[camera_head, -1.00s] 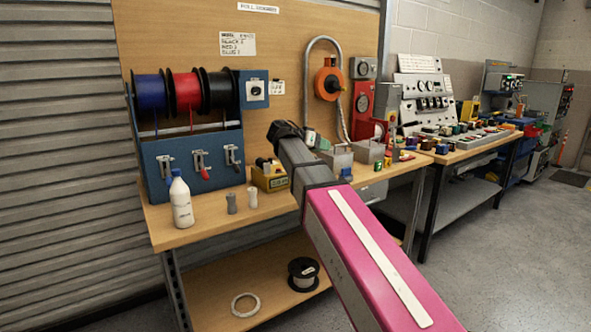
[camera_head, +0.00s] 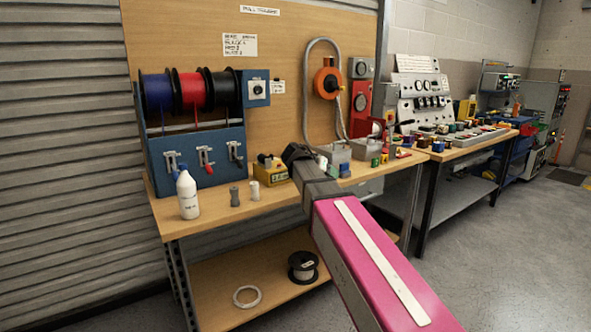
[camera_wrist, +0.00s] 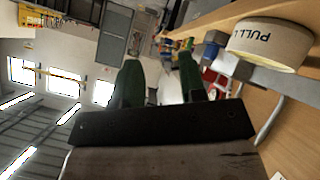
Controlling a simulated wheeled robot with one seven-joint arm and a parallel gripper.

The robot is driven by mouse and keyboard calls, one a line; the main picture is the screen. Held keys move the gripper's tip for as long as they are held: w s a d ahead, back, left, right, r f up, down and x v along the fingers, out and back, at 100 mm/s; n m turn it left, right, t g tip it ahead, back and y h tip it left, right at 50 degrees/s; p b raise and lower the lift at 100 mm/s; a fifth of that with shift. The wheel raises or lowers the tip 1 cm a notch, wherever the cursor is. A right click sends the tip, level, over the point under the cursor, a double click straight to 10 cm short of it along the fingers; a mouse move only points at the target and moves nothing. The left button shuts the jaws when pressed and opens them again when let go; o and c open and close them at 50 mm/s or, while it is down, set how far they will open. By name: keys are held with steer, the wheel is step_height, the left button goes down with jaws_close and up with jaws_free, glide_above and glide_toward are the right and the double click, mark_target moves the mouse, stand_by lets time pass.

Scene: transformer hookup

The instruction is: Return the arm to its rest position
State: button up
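My arm reaches up from the lower right of the head view, its pink link in front. Its dark end stands over the front part of the wooden bench (camera_head: 215,215). The fingers cannot be made out in the head view. In the wrist view my gripper (camera_wrist: 160,85) has two dark green fingers set apart, with nothing held between them. The wrist view is tilted and shows the room, windows and bench side.
Blue, red and black spools (camera_head: 192,90) stand on a blue rack (camera_head: 198,158). A white bottle (camera_head: 187,196), a grey cylinder (camera_head: 234,197) and a yellow box (camera_head: 272,168) are near my arm. A cream roll lettered "PULL" (camera_wrist: 268,45) is close in the wrist view. Open floor lies right.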

steer(key=s+d+f+n+g+y, duration=0.1)
steer(key=s+d+f+n+y, duration=0.1)
steer(key=s+f, duration=0.5)
steer(key=s+d+f+n+g+y, duration=0.2)
steer(key=s+f+y, duration=0.2)
steer(key=f, duration=1.2)
steer(key=s+d+f+n+g+y, duration=0.2)
steer(key=s+f+y, duration=0.2)
steer(key=s+f, duration=0.6)
steer(key=shift+d+f, duration=0.35)
steer(key=shift+f, duration=0.6)
steer(key=shift+s, duration=0.1)
